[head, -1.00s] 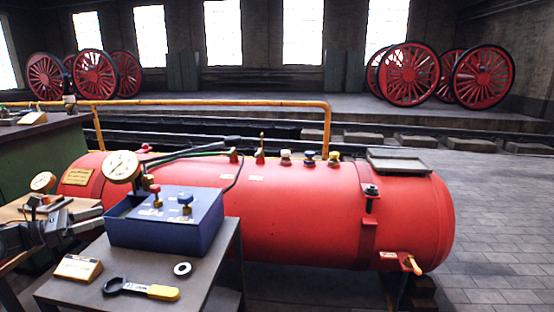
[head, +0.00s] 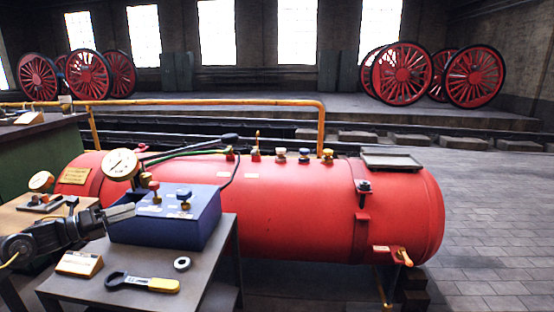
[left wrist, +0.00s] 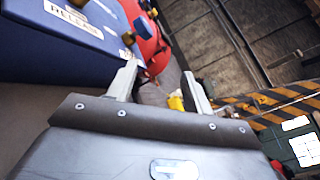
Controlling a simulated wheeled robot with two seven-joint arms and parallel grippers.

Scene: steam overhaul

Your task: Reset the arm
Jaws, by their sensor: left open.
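My left gripper (head: 120,212) comes in from the left, just beside the left side of the blue control box (head: 165,228) on the grey table. In the left wrist view its two fingers (left wrist: 160,88) are spread apart with nothing between them. The blue box (left wrist: 45,55) fills the upper left there, with a label reading RELEASE (left wrist: 66,14). I cannot tell whether the gripper touches the box. The box carries a red-topped knob (head: 154,188) and a blue-topped knob (head: 184,196). My right gripper does not show.
A red boiler (head: 290,210) lies behind the box, with a pressure gauge (head: 122,164) near its left end. Tiled floor at right (head: 490,235) is clear.

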